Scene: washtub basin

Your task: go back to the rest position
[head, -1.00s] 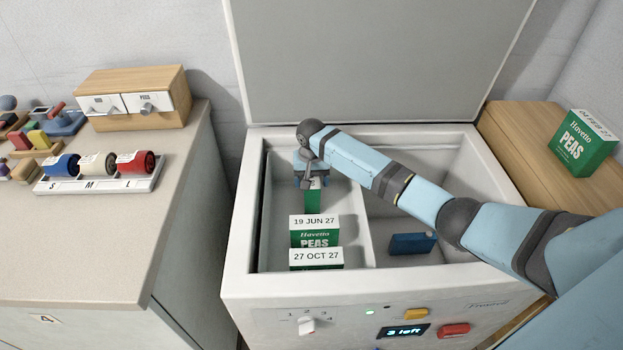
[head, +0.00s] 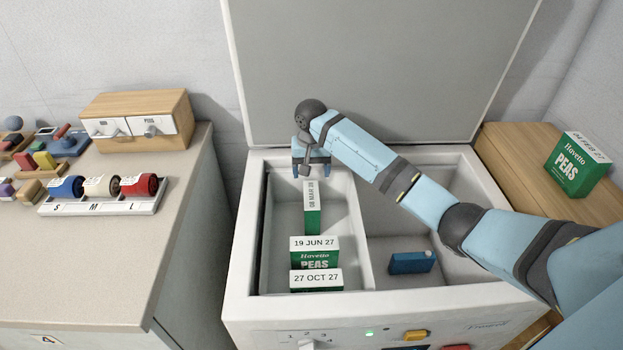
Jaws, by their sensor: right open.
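My right gripper (head: 311,172) is open and empty, pointing down over the back of the left compartment of the open chest freezer (head: 240,270). Its fingers are just above and behind a green peas box (head: 312,215) that stands turned sideways, dated 08 MAR, with the last part hidden. I cannot tell the exact gap between them. My right arm reaches in from the right across the freezer. My left gripper is not in view.
Two more peas boxes, 19 JUN 27 (head: 315,257) and 27 OCT 27 (head: 316,282), stand in front. A blue box (head: 411,262) lies in the right compartment. Another peas box (head: 578,165) stands on the wooden surface at right. The raised lid (head: 380,70) is behind my arm. A counter (head: 100,250) is at left.

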